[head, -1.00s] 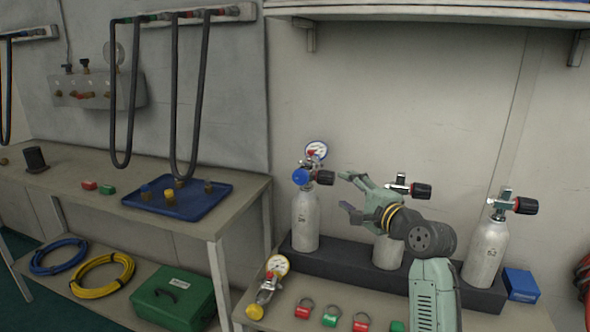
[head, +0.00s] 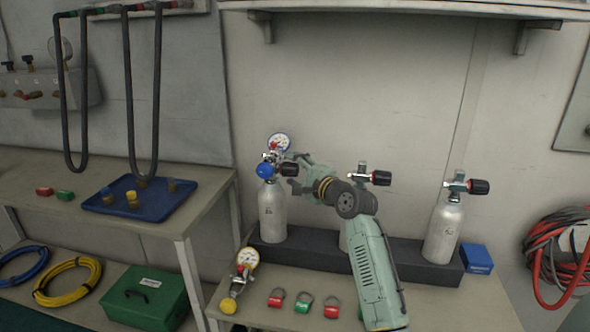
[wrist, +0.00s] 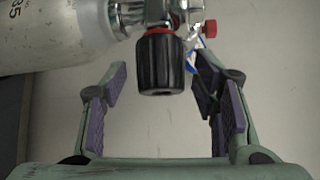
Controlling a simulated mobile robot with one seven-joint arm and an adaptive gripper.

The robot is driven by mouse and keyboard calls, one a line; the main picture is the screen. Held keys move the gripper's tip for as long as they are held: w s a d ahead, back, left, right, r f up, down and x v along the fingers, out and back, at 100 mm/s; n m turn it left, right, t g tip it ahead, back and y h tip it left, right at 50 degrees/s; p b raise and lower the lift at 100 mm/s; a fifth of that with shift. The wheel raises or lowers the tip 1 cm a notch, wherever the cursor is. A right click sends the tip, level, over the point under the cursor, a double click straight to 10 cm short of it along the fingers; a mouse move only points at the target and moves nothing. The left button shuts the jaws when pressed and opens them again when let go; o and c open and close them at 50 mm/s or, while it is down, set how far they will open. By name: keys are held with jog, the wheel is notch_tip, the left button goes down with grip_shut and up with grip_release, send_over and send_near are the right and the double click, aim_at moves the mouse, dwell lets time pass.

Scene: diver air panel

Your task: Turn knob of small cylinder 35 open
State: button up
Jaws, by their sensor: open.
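Small cylinder 35 (head: 272,212) is the silver bottle at the left of the rack, with a pressure gauge and a blue cap on its valve. Its "35" marking shows on the tilted-looking bottle in the wrist view (wrist: 55,32). Its black knob with a red ring (head: 289,169) points right in the head view. In the wrist view the knob (wrist: 160,65) hangs between my fingers, with a gap on both sides. My gripper (head: 299,173) is open, its fingertips close around the knob's end. It also shows open in the wrist view (wrist: 162,88). No finger visibly touches the knob.
Two more cylinders stand in the dark rack (head: 405,262); my arm partly hides the middle one. A gauge assembly (head: 240,275) and several red and green tags lie in front. A blue box (head: 477,259) is at right. The wall behind is clear.

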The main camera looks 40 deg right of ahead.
jog(key=shift+c, duration=0.5)
jog(key=c, duration=1.1)
